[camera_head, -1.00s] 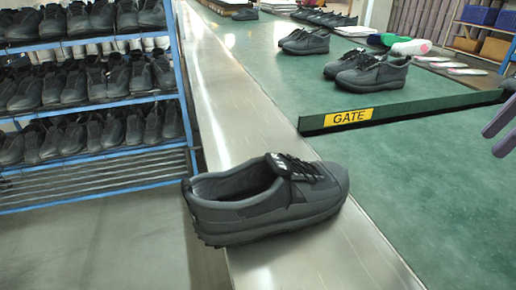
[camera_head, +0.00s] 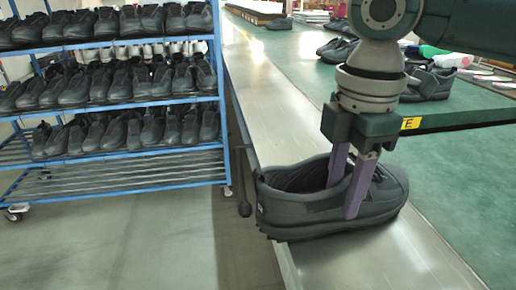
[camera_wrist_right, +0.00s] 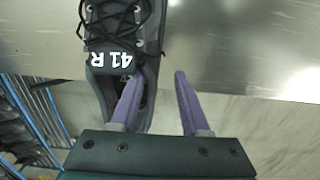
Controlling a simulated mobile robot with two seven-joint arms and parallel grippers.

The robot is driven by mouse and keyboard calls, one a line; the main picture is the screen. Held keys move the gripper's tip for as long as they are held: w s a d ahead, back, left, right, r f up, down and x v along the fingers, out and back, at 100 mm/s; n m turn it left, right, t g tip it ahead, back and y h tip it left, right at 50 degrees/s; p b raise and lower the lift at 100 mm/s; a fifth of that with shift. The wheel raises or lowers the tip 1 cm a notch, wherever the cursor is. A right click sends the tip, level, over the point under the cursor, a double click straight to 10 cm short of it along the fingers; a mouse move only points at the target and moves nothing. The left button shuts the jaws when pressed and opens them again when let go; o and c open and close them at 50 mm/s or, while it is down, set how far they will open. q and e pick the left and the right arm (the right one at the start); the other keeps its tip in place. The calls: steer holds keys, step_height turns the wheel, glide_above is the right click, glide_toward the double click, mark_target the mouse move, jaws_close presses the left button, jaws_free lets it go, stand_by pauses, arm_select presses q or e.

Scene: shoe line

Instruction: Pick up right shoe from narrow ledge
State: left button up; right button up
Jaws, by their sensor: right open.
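The dark grey laced shoe (camera_head: 290,208) sits upright on the narrow metal ledge (camera_head: 262,105), its heel overhanging the ledge's left edge. In the wrist view the shoe's tongue (camera_wrist_right: 112,60) reads "41 R". My right gripper (camera_head: 346,200) points down at the shoe, its two purple fingers spread. One finger is at the shoe opening and the other is outside the near side wall. In the wrist view the gripper (camera_wrist_right: 159,75) has one finger over the shoe and one beside it. I cannot tell whether either finger touches. My left gripper is not in view.
A blue rack (camera_head: 222,110) full of dark shoes stands on the left, with clear floor before it. More shoes (camera_head: 430,82) stand behind my right arm.

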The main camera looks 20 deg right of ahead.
mark_target(330, 224)
steer(key=f, duration=0.3)
steer(key=f+b, duration=0.1)
steer(key=shift+w+a+f, duration=0.15)
steer(key=shift+w+f, duration=0.05)
steer(key=shift+w, duration=0.05)
jaws_close()
steer(key=shift+w+r, duration=0.1)
stand_by(1.0)
